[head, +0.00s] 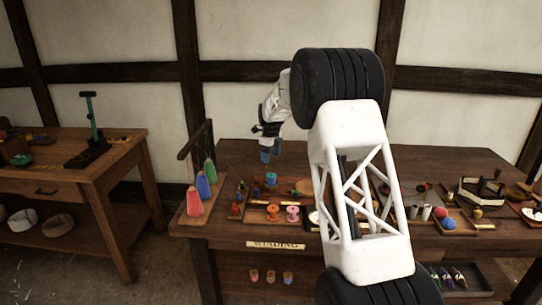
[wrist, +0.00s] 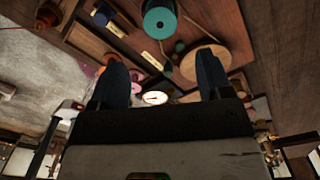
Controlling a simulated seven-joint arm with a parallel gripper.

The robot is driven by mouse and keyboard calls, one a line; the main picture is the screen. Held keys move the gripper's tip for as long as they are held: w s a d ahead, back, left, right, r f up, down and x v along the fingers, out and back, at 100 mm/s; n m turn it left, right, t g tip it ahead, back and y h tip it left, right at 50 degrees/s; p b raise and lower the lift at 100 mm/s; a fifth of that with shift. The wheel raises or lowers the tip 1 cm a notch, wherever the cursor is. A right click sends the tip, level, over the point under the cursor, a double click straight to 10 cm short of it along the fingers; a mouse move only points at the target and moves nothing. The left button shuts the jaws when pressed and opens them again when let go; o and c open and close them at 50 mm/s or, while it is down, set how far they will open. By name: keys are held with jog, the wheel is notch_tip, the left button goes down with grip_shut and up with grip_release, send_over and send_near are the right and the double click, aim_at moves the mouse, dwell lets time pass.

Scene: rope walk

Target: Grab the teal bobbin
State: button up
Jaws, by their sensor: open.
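The teal bobbin (head: 271,179) stands on the wooden table, at the back of the tray area left of my arm. In the wrist view the teal bobbin (wrist: 159,20) shows at the top centre, seen end-on as a teal ring with a dark hole. My gripper (head: 270,155) is above the table, pointing down, a little above the teal bobbin. In the wrist view its two blue fingers (wrist: 166,75) are apart with nothing held between them. The bobbin lies beyond the fingertips, not between them.
Orange and pink bobbins (head: 292,213) sit in the tray in front. Red, blue and green cones (head: 203,186) stand on a board at left. A round wooden disc (wrist: 205,62) is close by the teal bobbin. A "WINDING" label (head: 276,245) is on the table's front edge.

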aim_at(271, 175)
jog(key=shift+f, duration=0.15)
jog(key=shift+f, duration=5.3)
jog(key=c, duration=0.7)
jog(key=shift+o, duration=0.2)
jog(key=shift+r, duration=0.15)
jog(key=shift+r, duration=3.85)
